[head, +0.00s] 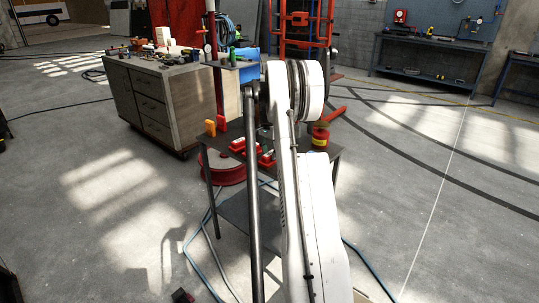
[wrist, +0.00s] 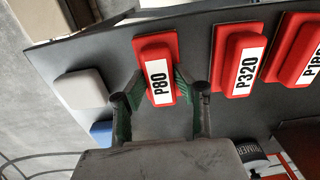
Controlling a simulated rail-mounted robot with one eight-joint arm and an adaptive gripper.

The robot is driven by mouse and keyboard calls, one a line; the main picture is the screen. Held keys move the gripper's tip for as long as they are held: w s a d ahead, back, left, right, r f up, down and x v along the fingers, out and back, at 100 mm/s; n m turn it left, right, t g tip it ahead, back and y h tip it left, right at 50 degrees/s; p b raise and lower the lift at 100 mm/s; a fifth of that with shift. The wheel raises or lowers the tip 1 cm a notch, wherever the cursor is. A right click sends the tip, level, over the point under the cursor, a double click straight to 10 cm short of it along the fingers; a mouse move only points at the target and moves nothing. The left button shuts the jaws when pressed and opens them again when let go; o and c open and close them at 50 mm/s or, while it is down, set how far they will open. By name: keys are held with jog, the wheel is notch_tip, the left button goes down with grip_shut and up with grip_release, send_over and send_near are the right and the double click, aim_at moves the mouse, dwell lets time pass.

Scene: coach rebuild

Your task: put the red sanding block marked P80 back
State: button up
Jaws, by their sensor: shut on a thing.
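The red sanding block (wrist: 155,48) with a white label reading P80 is in the upper middle of the wrist view. My gripper (wrist: 159,83) has its green-padded fingers on either side of that block and is shut on it. The block is over a dark grey surface (wrist: 199,63), in line with the other red blocks; I cannot tell whether it touches that surface. In the head view my white arm covers much of the middle, and I cannot make out the gripper there.
In the wrist view, a red P320 block (wrist: 238,62) and another red block (wrist: 297,52) sit to the right, with a pale block (wrist: 82,88) to the left.

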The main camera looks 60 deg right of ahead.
aim_at(269, 154)
jog(key=o, duration=1.1)
notch_tip(269, 154, up, 12)
jog(key=shift+p, duration=0.4)
jog(key=w+a+r+n+t+h, duration=0.1)
jog(key=a+r+n, duration=0.3)
jog(key=a, duration=0.8)
jog(key=a+r+n+t, duration=0.1)
jog(key=a+r+n, duration=0.1)
jog(key=a+r, duration=0.65)
jog(key=w+a+r+n+t+h, duration=0.1)
jog(key=a+r+n, duration=0.15)
jog(key=a, duration=1.15)
jog(key=s+a+f+n+t, duration=0.1)
jog(key=s+a+f+n, duration=0.1)
jog(key=s+a, duration=0.5)
jog(key=s+a+f+n+t+y, duration=0.1)
jog(key=s+a+f+n, duration=0.2)
jog(key=a, duration=0.9)
jog(key=s+a+f+n+t+y, duration=0.1)
jog(key=s+a+f+n+t, duration=0.1)
jog(key=s+a+n, duration=0.3)
jog(key=s+a, duration=0.4)
jog(key=s, duration=0.1)
jog(key=shift+s+a+f, duration=0.3)
jog(key=shift+s+a, duration=0.05)
jog(key=shift+s, duration=0.05)
